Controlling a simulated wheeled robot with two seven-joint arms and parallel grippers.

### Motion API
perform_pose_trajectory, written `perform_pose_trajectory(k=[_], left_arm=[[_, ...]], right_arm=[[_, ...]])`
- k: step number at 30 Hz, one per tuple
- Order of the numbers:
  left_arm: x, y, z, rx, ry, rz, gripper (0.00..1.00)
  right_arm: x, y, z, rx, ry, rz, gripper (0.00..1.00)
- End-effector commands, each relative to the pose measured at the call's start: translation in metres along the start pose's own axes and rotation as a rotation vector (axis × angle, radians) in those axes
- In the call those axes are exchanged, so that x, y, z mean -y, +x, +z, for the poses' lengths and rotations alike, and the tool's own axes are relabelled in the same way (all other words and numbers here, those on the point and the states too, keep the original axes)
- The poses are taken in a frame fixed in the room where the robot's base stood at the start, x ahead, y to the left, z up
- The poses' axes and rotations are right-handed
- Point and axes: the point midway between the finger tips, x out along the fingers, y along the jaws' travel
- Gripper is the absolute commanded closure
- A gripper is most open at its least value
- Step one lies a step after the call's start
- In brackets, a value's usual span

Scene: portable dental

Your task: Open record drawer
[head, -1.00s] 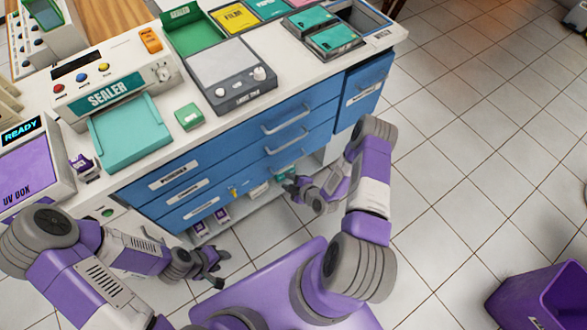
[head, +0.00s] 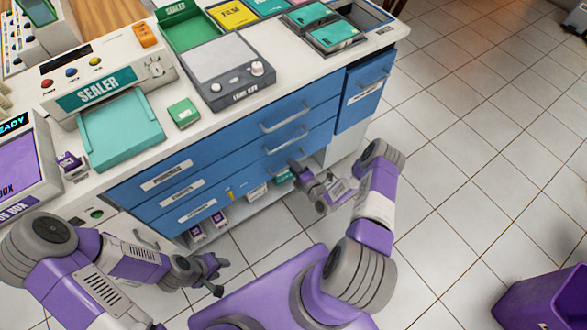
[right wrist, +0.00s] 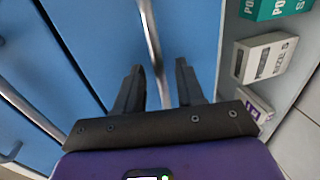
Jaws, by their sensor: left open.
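A white-topped cabinet holds three stacked wide blue drawers, top (head: 230,136), middle (head: 235,158) and bottom (head: 245,180), and a separate blue drawer (head: 352,103) at right. All look shut; their labels are too small to read surely. The upper two metal handles show (head: 286,117) (head: 287,140). My right gripper (head: 300,172) is at the bottom drawer's front and covers its handle area. In the right wrist view its two fingers (right wrist: 157,82) are apart, with a metal bar handle (right wrist: 151,40) running between them, not gripped. My left gripper (head: 218,274) is open and empty, low beside the cabinet.
The counter carries a sealer (head: 105,85), a light box (head: 222,78) and trays. An open shelf with small boxes (head: 257,191) lies below the drawers. A purple bin (head: 545,298) stands at lower right.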

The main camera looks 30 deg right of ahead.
Motion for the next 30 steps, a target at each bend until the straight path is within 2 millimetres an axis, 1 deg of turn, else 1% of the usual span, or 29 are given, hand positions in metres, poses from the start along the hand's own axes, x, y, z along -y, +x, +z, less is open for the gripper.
perform_pose_trajectory(k=[3, 9, 11, 15, 17, 30], left_arm=[[0.0004, 0.0013, 0.0, 0.0, 0.0, 0.0, 0.57], [0.0002, 0.0009, 0.0, 0.0, 0.0, 0.0, 0.57], [0.0002, 0.0009, 0.0, 0.0, 0.0, 0.0, 0.57], [0.0003, 0.0009, 0.0, 0.0, 0.0, 0.0, 0.57], [0.0003, 0.0009, 0.0, 0.0, 0.0, 0.0, 0.57], [-0.0001, -0.0001, 0.0001, 0.0, 0.0, 0.0, 0.57]], right_arm=[[-0.0003, 0.0039, -0.0002, -0.001, 0.001, 0.0, 0.62], [-0.0007, 0.0038, -0.0001, 0.0, 0.001, -0.001, 0.62], [-0.0007, 0.0037, -0.0001, 0.0, 0.001, -0.001, 0.71], [-0.0005, 0.0036, -0.0001, 0.0, 0.001, -0.001, 0.93], [-0.0005, 0.0036, -0.0001, 0.0, 0.001, -0.001, 1.0], [0.0, 0.0006, 0.001, 0.002, 0.002, -0.001, 1.0]])
